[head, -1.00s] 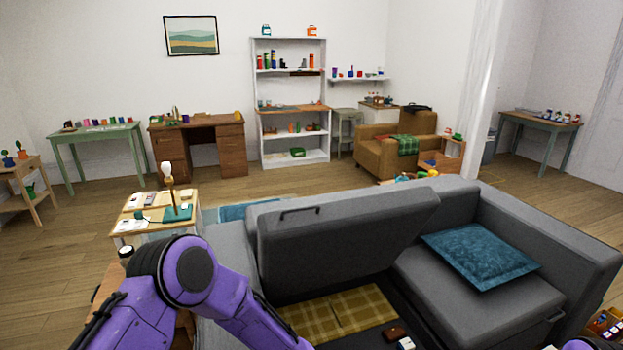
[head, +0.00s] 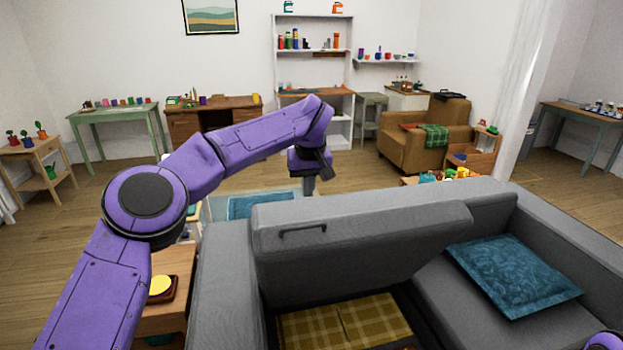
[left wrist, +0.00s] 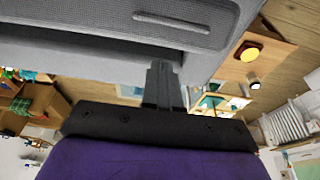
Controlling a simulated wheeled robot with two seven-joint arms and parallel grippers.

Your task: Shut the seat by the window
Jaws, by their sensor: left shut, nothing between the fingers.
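The grey sofa seat (head: 365,245) is lifted and tilted open, with a dark bar handle (head: 302,230) near its upper left edge. Below it, the open storage box holds a folded yellow checked blanket (head: 345,325). My left gripper (head: 309,186) hangs behind the raised seat's top edge, pointing down, apart from the handle. In the left wrist view its shut, empty fingers (left wrist: 163,80) reach toward the grey seat (left wrist: 220,18), where the handle (left wrist: 173,22) also shows. Whether they touch the seat is unclear. My right gripper is not seen; only a bit of purple arm shows at lower right.
A teal cushion (head: 512,272) lies on the fixed seat at right. A wooden side table (head: 165,305) stands at the sofa's left end. A brown armchair (head: 425,140), a desk (head: 215,115) and shelves stand farther back, with open floor between.

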